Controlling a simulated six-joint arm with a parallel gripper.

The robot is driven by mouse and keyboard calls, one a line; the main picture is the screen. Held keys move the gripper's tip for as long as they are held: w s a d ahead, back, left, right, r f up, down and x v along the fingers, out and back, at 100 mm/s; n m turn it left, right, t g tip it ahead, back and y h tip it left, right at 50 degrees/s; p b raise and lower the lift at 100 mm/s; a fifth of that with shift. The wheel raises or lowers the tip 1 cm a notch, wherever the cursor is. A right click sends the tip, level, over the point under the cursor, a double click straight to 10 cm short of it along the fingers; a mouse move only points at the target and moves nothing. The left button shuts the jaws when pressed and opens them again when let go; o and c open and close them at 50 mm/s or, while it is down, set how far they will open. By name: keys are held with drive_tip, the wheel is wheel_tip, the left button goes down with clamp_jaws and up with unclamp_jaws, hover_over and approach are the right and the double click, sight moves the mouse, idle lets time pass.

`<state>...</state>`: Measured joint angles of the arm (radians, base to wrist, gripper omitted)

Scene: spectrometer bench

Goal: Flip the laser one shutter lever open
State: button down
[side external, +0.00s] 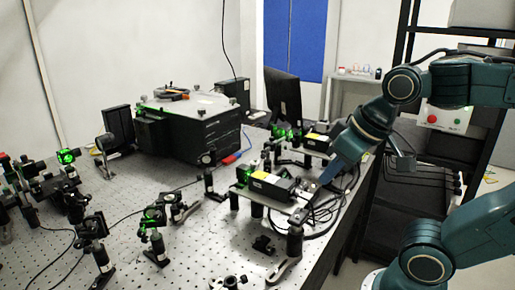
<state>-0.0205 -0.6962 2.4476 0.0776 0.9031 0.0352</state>
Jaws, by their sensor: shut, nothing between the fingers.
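Two black laser boxes with yellow labels sit on raised plates at the bench's right side. The nearer laser (268,184) is in front, and the farther laser (318,138) is behind it. I cannot tell which one is laser one. My gripper (314,188) comes down from the upper right, its tip close to the right end of the nearer laser. The fingers are shut with nothing seen between them. Whether they touch the laser is not clear. The shutter lever is too small or hidden to make out.
Black cables (328,212) loop beside the nearer laser under my gripper. A large black box (188,135) stands at the back. Several optic mounts (155,240) fill the left and front. Bare perforated bench (130,195) shows between them.

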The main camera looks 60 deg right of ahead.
sight(263, 155)
drive_tip(key=w+d+r+m+g+h, duration=0.1)
drive_tip(key=w+r+m+g+h, duration=0.1)
drive_tip(key=w+m, duration=0.6)
drive_tip(key=w+d+r+m+g+h, duration=0.1)
drive_tip(key=w+r+m+h, duration=0.3)
drive_tip(key=w+m, duration=0.4)
drive_tip(key=shift+w+d+r+m+g, duration=0.3)
drive_tip(key=shift+w+d+g, duration=0.1)
drive_tip(key=shift+w, duration=1.75)
drive_tip(key=shift+x, duration=7.05)
drive_tip(key=shift+d, duration=0.1)
